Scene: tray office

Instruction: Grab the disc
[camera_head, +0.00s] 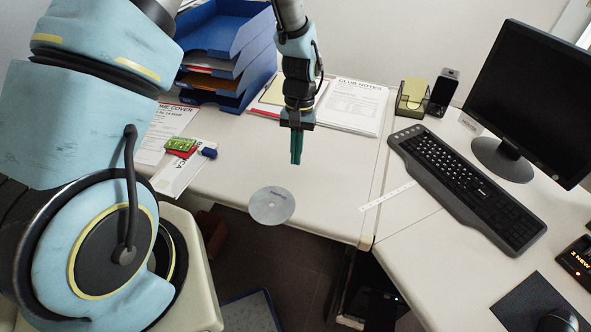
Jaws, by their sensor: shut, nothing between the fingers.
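The disc (272,206) is a flat, silvery-grey round plate with a small centre hole. It lies near the front edge of the white desk, and its near rim appears to reach past that edge. My gripper (296,160) points down with its teal fingers shut and empty. It is above and behind the disc in the picture, slightly to its right, and apart from it. Nothing hides the disc.
A blue letter tray (225,45) stands at the back left, with papers and small packets (181,146) nearby. Papers (352,106) lie behind my gripper. A ruler (387,195), keyboard (467,187) and monitor (530,95) are to the right. The desk around the disc is clear.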

